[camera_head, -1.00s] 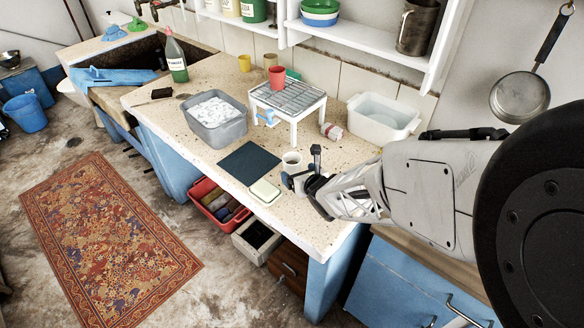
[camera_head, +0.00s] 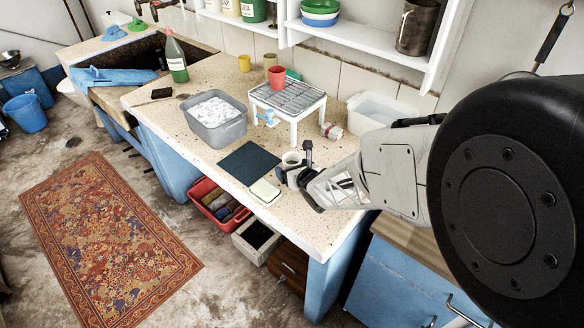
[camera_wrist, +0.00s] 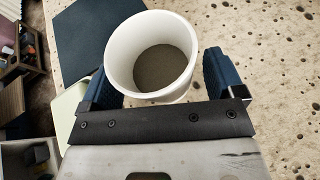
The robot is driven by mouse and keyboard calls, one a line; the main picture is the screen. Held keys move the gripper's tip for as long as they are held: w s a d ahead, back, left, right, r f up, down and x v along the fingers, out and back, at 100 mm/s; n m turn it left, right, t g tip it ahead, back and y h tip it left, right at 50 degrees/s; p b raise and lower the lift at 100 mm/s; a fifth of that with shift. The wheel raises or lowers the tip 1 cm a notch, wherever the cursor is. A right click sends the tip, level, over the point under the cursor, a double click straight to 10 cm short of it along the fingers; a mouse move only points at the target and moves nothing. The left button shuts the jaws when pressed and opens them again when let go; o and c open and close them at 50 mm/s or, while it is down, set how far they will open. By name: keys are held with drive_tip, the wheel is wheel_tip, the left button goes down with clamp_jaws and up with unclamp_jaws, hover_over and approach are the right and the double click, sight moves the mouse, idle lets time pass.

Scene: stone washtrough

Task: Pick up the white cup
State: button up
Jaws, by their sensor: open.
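The white cup (camera_head: 292,158) stands upright on the speckled stone counter, to the right of the dark mat. In the wrist view the cup (camera_wrist: 178,88) shows from above, with a grey-brown inside. My gripper (camera_head: 293,172) is at the cup, close to the counter. In the wrist view my gripper (camera_wrist: 158,82) is open, with one blue-padded finger on each side of the cup. The near finger parts sit beside the cup's lower wall; I cannot tell whether either finger touches it.
A dark mat (camera_head: 248,162) and a pale green block (camera_head: 265,191) lie left of the cup. A white rack (camera_head: 290,97) with a red cup (camera_head: 277,77) on it stands behind. A white basin (camera_head: 371,113) is at the back right. The counter's front edge is near.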

sight(288, 158)
drive_tip(key=shift+c, duration=0.2)
drive_tip(key=c, duration=1)
drive_tip(key=shift+r, duration=0.15)
drive_tip(key=shift+c, duration=0.2)
drive_tip(key=shift+r, duration=0.6)
wheel_tip(288, 158, up, 2)
drive_tip(key=shift+r, duration=0.1)
drive_tip(key=s+d, duration=0.1)
drive_tip(key=s, duration=0.4)
drive_tip(key=s+d+r, duration=0.1)
drive_tip(key=s, duration=0.4)
drive_tip(key=s+d, duration=0.1)
drive_tip(key=s, duration=0.4)
drive_tip(key=shift+s+r, duration=0.15)
drive_tip(key=shift+s, duration=0.2)
